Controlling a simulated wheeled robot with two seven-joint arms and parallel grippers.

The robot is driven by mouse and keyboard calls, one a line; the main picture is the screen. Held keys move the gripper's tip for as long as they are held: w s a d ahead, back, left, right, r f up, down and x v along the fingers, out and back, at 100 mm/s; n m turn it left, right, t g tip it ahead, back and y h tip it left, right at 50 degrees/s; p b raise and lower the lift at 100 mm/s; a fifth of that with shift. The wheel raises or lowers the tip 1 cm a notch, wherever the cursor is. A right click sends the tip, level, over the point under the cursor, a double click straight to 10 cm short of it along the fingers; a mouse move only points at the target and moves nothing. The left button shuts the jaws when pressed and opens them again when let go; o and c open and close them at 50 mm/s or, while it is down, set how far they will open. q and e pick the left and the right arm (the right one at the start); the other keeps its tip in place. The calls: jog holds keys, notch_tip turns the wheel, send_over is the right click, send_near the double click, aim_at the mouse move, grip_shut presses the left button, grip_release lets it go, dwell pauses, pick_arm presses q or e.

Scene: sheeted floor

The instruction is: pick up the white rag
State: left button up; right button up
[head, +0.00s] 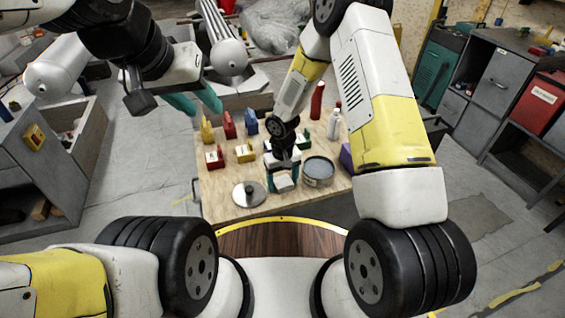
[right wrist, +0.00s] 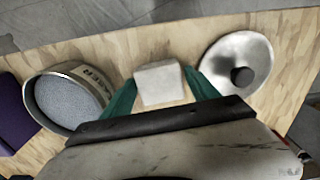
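The white rag (head: 284,184) is a small, folded, block-like piece on the wooden board. It shows also in the right wrist view (right wrist: 160,83), between my teal fingertips. My right gripper (head: 283,176) points down over the rag, with one finger on each side of it. In the right wrist view, the gripper (right wrist: 160,88) looks open, its fingertips very close to the rag's sides; contact is hard to tell. My left gripper (head: 196,103) is open and empty, raised at the upper left, away from the rag.
A round metal lid (head: 249,194) lies left of the rag, and an open grey tin (head: 318,171) stands close on its right. Several coloured boxes and a white bottle (head: 334,122) stand farther back on the board (head: 222,205). A purple item (right wrist: 14,120) is beyond the tin.

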aim_at(282, 182)
jog(key=c, duration=1)
jog(key=shift+c, duration=0.2)
jog(key=shift+r, duration=0.45)
jog(key=r, duration=0.2)
jog(key=shift+s+a+r, duration=0.1)
jog(key=shift+s+r, duration=0.25)
jog(key=shift+r, duration=0.05)
jog(key=s+a+r, duration=0.1)
jog(key=s, duration=1.4)
jog(key=shift+s+a+r, duration=0.15)
jog(key=shift+a, duration=0.2)
